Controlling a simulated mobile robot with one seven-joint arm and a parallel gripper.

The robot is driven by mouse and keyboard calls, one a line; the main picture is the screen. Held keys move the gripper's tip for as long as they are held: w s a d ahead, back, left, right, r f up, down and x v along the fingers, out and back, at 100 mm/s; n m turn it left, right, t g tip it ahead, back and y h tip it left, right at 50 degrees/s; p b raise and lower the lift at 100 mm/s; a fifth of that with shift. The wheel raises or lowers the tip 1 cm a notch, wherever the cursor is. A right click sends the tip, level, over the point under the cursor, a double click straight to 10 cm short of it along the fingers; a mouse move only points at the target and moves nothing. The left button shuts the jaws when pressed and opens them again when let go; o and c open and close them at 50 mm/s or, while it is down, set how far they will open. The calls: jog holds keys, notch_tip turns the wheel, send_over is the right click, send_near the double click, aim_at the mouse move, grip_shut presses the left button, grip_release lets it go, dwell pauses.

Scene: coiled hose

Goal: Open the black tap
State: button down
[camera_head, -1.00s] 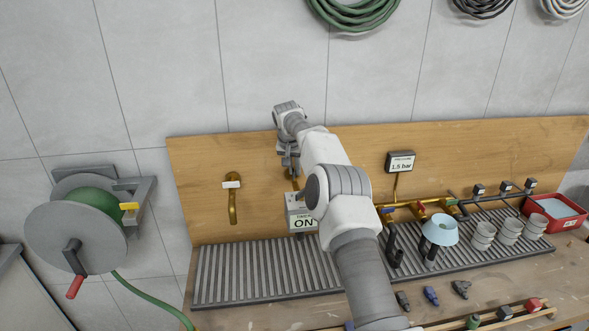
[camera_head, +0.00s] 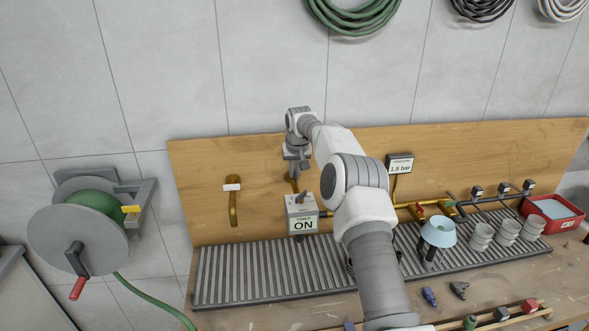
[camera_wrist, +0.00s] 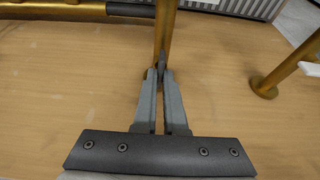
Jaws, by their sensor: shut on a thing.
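My gripper (camera_head: 297,172) is at the wooden backboard, above the timer box, beside a brass pipe (camera_head: 294,186). In the wrist view my gripper (camera_wrist: 160,72) has its fingers nearly together on a thin dark grey piece (camera_wrist: 162,60). This piece looks like a small lever in front of the brass pipe (camera_wrist: 166,30). I cannot tell for sure whether it is the black tap. The timer box (camera_head: 301,212) reads ON. A brass manifold (camera_head: 440,205) with coloured levers runs right of my arm; my arm hides its left part.
A brass outlet with a white tag (camera_head: 232,187) is on the left of the board. A slatted drain (camera_head: 260,272) runs below. A hose reel (camera_head: 80,240) is far left.

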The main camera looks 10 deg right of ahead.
dwell(0.3)
jog(key=c, duration=1)
grip_release()
jog(key=b+v, duration=0.2)
jog(key=v, duration=1.5)
jog(key=shift+s+r, duration=0.15)
jog(key=shift+r, duration=0.05)
